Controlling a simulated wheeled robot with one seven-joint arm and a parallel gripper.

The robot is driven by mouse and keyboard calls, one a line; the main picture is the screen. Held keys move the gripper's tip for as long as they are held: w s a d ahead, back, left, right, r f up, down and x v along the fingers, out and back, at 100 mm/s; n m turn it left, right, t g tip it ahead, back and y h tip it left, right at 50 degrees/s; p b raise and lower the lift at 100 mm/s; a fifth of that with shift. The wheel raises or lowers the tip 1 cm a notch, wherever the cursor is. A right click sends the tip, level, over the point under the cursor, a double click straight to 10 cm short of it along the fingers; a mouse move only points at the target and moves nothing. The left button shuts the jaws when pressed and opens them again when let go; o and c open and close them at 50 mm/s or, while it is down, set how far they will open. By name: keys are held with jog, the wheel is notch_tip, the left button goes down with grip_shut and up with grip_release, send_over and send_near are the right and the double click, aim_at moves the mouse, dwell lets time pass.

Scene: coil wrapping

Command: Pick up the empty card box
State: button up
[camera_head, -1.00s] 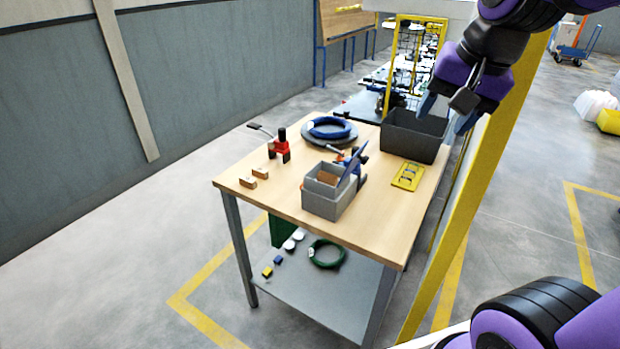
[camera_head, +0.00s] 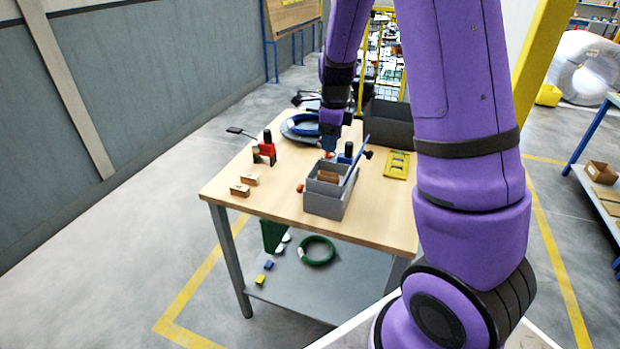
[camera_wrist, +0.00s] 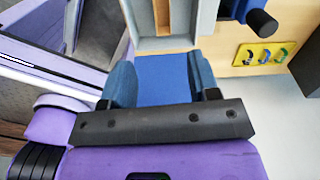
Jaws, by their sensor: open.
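A small brown open-topped card box (camera_head: 601,172) stands on a shelf at the right edge of the head view. I cannot see inside it clearly. Brown card (camera_head: 328,177) also shows inside the grey bin (camera_head: 325,204) on the wooden table; I cannot tell whether it is a box. My gripper (camera_head: 329,146) is above the table, behind the grey bin, far left of the shelf. In the wrist view my gripper (camera_wrist: 162,76) has its fingers apart, with a flat blue surface (camera_wrist: 164,80) showing between them; I cannot tell whether they touch it.
The wooden table (camera_head: 285,215) also holds a red tool (camera_head: 265,153), a blue coil (camera_head: 303,124), a dark grey crate (camera_head: 390,125) and a yellow tray (camera_head: 397,165). A yellow post (camera_head: 541,70) stands right of my arm. Floor is clear between table and shelf.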

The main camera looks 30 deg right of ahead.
jog(key=w+f+m, duration=0.1)
jog(key=f, duration=0.1)
send_over(329, 174)
jog(key=f, duration=0.5)
jog(key=shift+w+a, duration=0.15)
jog(key=shift+w, duration=0.15)
jog(key=f, duration=0.4)
jog(key=shift+s, duration=0.35)
jog(key=shift+f, duration=0.6)
jog(key=shift+c, duration=0.4)
jog(key=c, duration=0.9)
